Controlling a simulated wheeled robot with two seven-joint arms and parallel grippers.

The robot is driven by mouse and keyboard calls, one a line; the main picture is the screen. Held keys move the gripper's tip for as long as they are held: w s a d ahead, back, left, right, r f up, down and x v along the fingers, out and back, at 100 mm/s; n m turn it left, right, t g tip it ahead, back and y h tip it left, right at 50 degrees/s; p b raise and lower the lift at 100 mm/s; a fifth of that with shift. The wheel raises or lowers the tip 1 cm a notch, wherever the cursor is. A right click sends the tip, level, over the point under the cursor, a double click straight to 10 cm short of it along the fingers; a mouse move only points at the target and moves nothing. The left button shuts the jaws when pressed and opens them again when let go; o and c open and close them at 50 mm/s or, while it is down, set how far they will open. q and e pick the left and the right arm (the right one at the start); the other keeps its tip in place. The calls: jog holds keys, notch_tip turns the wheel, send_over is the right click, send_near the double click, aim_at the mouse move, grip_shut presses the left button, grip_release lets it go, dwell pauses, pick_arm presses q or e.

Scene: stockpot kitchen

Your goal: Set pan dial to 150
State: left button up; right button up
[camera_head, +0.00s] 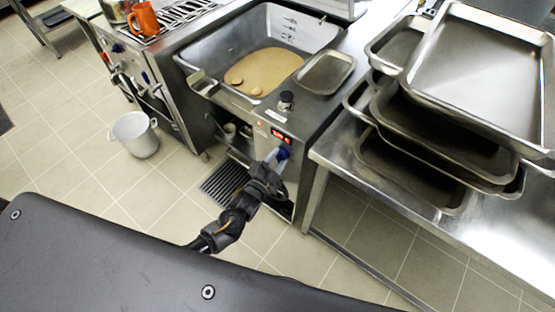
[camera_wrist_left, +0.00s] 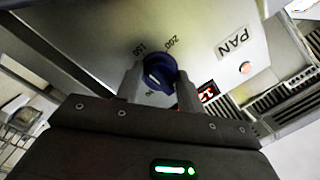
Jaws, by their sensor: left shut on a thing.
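The pan dial, a round blue knob (camera_wrist_left: 160,72), is on the steel front panel below the "PAN" label (camera_wrist_left: 233,42). Numbers "150" and "200" are printed around it; other marks are partly hidden. In the head view the blue dial (camera_head: 283,153) shows just past my left gripper (camera_head: 273,163). In the left wrist view my left gripper (camera_wrist_left: 156,84) has a finger on each side of the dial and is shut on it. A red lit display (camera_wrist_left: 208,91) is beside the dial; its digits are too small to read surely. My right gripper is not in view.
The tilting pan (camera_head: 262,70) with brown liquid is above the panel. A steel table (camera_head: 330,150) with stacked trays (camera_head: 480,70) stands to the right. A white pot (camera_head: 134,135) is on the floor at left. A floor grate (camera_head: 222,185) lies below.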

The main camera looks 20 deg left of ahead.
pick_arm(q)
jog(key=shift+m, duration=0.5)
jog(key=o, duration=1)
jog(key=shift+b+v, duration=0.75)
jog(key=shift+v, duration=4.65)
